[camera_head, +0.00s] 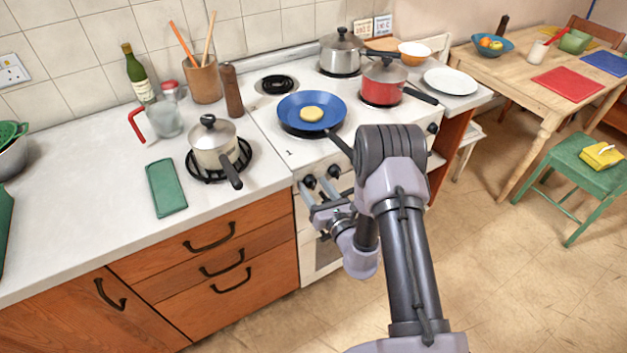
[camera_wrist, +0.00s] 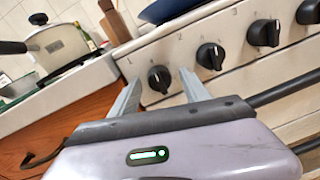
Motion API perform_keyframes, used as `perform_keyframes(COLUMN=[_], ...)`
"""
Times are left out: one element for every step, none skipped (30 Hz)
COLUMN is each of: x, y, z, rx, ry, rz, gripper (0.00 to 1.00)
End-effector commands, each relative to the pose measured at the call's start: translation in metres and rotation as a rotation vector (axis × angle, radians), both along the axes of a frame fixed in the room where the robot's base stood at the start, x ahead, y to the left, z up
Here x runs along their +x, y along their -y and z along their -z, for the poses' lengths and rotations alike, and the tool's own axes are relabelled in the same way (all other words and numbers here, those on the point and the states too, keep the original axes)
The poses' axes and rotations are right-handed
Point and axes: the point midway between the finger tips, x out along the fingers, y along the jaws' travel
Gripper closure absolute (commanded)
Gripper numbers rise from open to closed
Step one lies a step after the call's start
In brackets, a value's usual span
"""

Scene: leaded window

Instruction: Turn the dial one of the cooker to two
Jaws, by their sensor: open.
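The white cooker (camera_head: 262,122) has a row of black dials on its front panel. Dial one (camera_wrist: 160,79) is the leftmost in the wrist view, with a small mark at its upper left; its exact setting is hard to read. In the head view dial one (camera_head: 309,181) shows at the cooker's left front. My gripper (camera_wrist: 161,75) is open, with one finger on each side of dial one in the picture. Whether the fingers touch it I cannot tell. In the head view my gripper (camera_head: 322,212) is in front of the panel, partly hidden by my arm.
Other dials (camera_wrist: 210,56) stand close to the right of dial one. A blue pan (camera_head: 330,104) with its handle over the front edge, a red pot (camera_head: 381,88) and a steel pot (camera_head: 340,55) stand on the cooker. Wooden drawers (camera_head: 215,262) are to the left.

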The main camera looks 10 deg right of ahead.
Motion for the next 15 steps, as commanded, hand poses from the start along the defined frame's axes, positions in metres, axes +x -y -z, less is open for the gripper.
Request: perform_keyframes(x=[-0.0001, -0.0001, -0.0001, -0.0001, -0.0001, -0.0001, -0.0001, -0.0001, -0.0001, -0.0001, -0.0001, 0.0000, 0.0000, 0.0000, 0.0000], y=[0.0000, 0.0000, 0.0000, 0.0001, 0.0001, 0.0001, 0.0001, 0.0001, 0.0001, 0.0001, 0.0001, 0.0001, 0.0001, 0.0001, 0.0001], z=[0.0001, 0.0001, 0.0001, 0.0001, 0.0000, 0.0000, 0.0000, 0.0000, 0.0000, 0.0000, 0.0000, 0.0000, 0.0000, -0.0001, -0.0001], rx=[0.000, 0.000, 0.000, 0.000, 0.000, 0.000, 0.000, 0.000, 0.000, 0.000, 0.000, 0.000, 0.000, 0.000, 0.000], ry=[0.000, 0.000, 0.000, 0.000, 0.000, 0.000, 0.000, 0.000, 0.000, 0.000, 0.000, 0.000, 0.000, 0.000, 0.000], rz=[0.000, 0.000, 0.000, 0.000, 0.000, 0.000, 0.000, 0.000, 0.000, 0.000, 0.000, 0.000, 0.000, 0.000, 0.000], gripper=[0.45, 0.45, 0.45, 0.45, 0.45, 0.51, 0.57, 0.63, 0.71, 0.77, 0.83, 0.90, 0.96, 1.00, 1.00])
